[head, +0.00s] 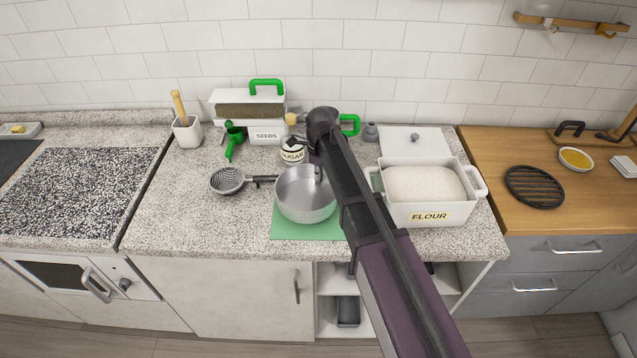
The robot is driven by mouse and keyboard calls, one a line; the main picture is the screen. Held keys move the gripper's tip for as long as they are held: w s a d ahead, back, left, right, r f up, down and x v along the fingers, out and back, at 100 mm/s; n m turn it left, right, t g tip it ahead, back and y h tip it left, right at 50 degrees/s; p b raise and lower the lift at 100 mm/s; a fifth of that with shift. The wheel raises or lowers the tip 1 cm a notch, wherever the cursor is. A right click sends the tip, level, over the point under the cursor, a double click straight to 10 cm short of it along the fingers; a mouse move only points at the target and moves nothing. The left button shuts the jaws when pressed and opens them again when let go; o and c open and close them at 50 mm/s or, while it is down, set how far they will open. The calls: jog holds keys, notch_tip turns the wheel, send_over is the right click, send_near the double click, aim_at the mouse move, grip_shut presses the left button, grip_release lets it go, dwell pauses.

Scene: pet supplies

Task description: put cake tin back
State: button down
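A round silver metal vessel (297,208) stands on a green mat (290,228) on the speckled counter; I cannot tell whether it is the cake tin or a bowl. A dark, rectangular tin-like object (348,311) sits in the open shelf below the counter. My gripper (318,166) points down at the back right of the silver vessel, over its rim. It is small and partly hidden by my own arm, so its fingers and any contact with the rim are unclear. My arm also hides the right part of the mat and part of the shelf.
A sugar jar (293,156) stands close behind the silver vessel, a sieve (227,180) to its left. A white flour container (430,213) stands right of my arm. A seeds box (266,135) is at the back. The counter's front left is clear.

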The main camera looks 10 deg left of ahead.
jog(key=shift+f+b, duration=1.6)
jog(key=shift+f, duration=0.2)
jog(key=shift+f, duration=0.1)
jog(key=c, duration=0.8)
grip_release()
jog(key=shift+r, duration=0.2)
notch_tip(320, 180, up, 12)
jog(key=p, duration=1.2)
jog(key=shift+w, duration=0.3)
jog(key=shift+d, duration=0.1)
